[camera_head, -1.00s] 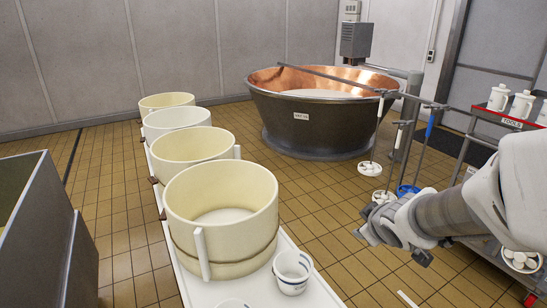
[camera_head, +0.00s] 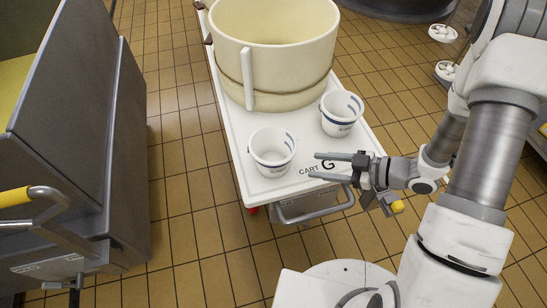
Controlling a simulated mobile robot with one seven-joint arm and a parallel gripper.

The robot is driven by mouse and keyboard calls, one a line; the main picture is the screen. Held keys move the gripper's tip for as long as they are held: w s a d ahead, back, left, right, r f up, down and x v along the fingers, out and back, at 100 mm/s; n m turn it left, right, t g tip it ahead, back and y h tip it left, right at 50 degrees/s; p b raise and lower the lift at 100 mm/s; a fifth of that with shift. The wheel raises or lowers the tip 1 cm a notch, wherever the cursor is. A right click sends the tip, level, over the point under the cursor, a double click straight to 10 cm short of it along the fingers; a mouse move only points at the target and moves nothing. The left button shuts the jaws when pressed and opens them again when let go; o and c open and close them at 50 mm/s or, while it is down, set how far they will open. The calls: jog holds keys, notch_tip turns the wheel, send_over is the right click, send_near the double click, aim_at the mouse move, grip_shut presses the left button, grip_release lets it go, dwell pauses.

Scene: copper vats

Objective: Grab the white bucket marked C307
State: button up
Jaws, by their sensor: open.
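Two small white buckets stand upright on the front end of the white cart (camera_head: 237,168). The front-left white bucket (camera_head: 271,158) has its open top toward me. The right white bucket (camera_head: 342,121) stands farther back, with blue marks and a small dark label on its front. The lettering on both is too small to read, so I cannot tell which is C307. My gripper (camera_head: 313,165) is open and empty, fingers pointing left. In the picture its tips lie just right of the front-left bucket and below the right one; I see no contact.
A large cream tub (camera_head: 275,60) fills the cart behind the buckets. The cart's front edge carries the marking "CART G" and a metal handle (camera_head: 315,210). A grey machine (camera_head: 75,140) with a yellow handle stands at left. Tiled floor is clear between it and the cart.

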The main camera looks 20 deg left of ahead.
jog(key=b, duration=0.3)
send_near(266, 165)
jog(key=a, duration=0.5)
jog(key=b+x, duration=0.1)
jog(key=x, duration=0.1)
jog(key=w+b+x, duration=0.1)
jog(key=x, duration=0.1)
jog(key=shift+f, duration=0.15)
jog(key=shift+w+a, duration=0.1)
jog(key=shift+a, duration=0.3)
grip_shut()
dwell(0.6)
